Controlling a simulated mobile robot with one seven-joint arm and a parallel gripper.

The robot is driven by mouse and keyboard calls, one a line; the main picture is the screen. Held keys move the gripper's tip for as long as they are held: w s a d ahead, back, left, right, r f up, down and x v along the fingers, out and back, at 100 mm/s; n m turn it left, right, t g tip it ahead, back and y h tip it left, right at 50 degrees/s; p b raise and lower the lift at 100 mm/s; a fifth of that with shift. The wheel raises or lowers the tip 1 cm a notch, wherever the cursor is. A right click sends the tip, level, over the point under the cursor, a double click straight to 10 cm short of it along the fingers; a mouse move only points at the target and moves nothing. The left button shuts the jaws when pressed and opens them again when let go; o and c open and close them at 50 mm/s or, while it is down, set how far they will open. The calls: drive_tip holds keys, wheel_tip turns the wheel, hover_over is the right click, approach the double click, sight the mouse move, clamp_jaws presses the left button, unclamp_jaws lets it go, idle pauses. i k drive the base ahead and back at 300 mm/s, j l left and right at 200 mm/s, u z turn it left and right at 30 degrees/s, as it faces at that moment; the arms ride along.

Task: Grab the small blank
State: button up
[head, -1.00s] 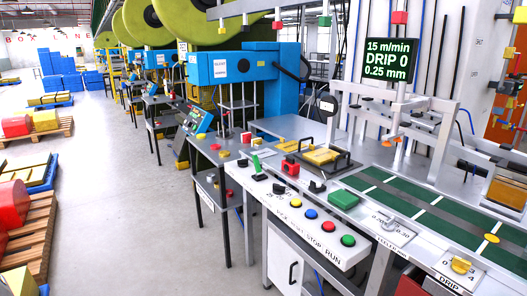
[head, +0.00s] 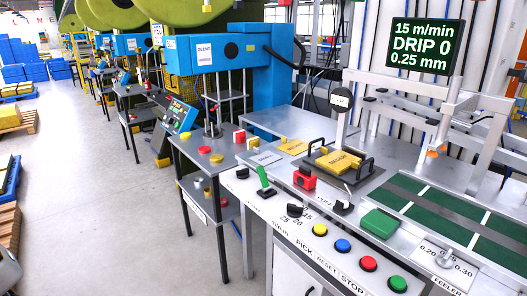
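No piece in view is marked as the small blank, so I cannot tell which one it is. Flat yellow plates also lie on the bench, one (head: 293,147) beside a yellow block with lettering (head: 338,160) on a dark handled plate. My gripper is not in view.
A green conveyor (head: 425,205) with white stripes runs off to the right. The bench front holds a row of coloured buttons (head: 343,246). A blue press (head: 210,57) stands behind the side table. The grey floor (head: 100,200) on the left is clear.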

sight(266, 158)
drive_tip(key=i+j+z, duration=0.1)
drive_tip(key=i+j, duration=0.4)
drive_tip(key=i+j+z, duration=0.15)
drive_tip(key=i+j, duration=0.35)
drive_tip(key=i+j+z, duration=0.1)
drive_tip(key=i+j, duration=0.35)
drive_tip(key=j, duration=0.25)
drive_tip(key=i+j+z, duration=0.15)
drive_tip(key=i+j, duration=0.7)
drive_tip(key=i, duration=0.25)
